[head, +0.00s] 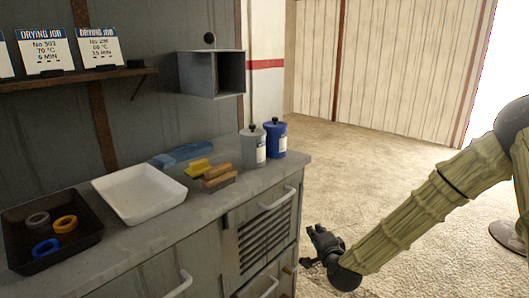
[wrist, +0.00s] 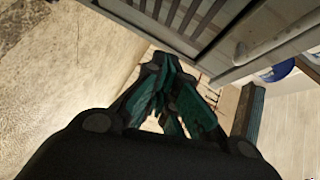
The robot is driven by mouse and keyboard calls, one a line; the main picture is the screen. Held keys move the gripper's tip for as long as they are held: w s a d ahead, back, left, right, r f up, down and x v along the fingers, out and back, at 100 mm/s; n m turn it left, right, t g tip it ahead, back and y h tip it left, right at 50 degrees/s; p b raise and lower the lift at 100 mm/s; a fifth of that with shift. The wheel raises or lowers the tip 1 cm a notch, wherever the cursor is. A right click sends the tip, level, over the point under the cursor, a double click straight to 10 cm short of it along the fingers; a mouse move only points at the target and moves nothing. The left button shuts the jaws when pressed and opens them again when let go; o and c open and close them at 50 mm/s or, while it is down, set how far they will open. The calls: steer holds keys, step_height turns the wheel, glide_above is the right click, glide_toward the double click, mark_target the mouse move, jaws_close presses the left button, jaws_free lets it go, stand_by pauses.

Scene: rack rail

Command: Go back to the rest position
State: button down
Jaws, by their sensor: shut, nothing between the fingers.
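My gripper (head: 318,243) hangs low at the right of the cabinet in the head view, in front of its right end and below the worktop level. In the wrist view its dark fingers (wrist: 166,72) come together with nothing held between them. My arm reaches to it from the right side of the head view. No object touches the gripper as far as I can see.
The worktop (head: 223,200) bears a black tray (head: 75,258) with rings, a white tray (head: 140,221), brushes (head: 219,182), a grey canister (head: 252,146) and a blue canister (head: 275,137). Cabinet handles (head: 277,198) stick out near the gripper. The floor (head: 375,165) behind is clear.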

steer(key=s+a+f+n+g, duration=0.35)
steer(key=s+f, duration=0.55)
steer(key=f, duration=0.4)
steer(key=s+d+f+n+g, duration=0.1)
steer(key=s+f+n+g, duration=0.2)
steer(key=s+f, duration=0.45)
steer(key=s+f+n+g, duration=0.25)
steer(key=s+f, duration=0.25)
steer(key=s, duration=0.5)
steer(key=s+d+f+n+g, duration=0.1)
steer(key=s+f+n+g, duration=0.15)
steer(key=s+f, duration=0.5)
steer(key=s+d+n+g+h, duration=0.1)
steer(key=s+d+n+g, duration=0.25)
steer(key=s, duration=1.25)
step_height(320, 180, up, 16)
steer(key=p, duration=1.6)
steer(key=shift+w+a+g, duration=0.3)
steer(key=shift+w, duration=0.05)
steer(key=shift+f, duration=0.1)
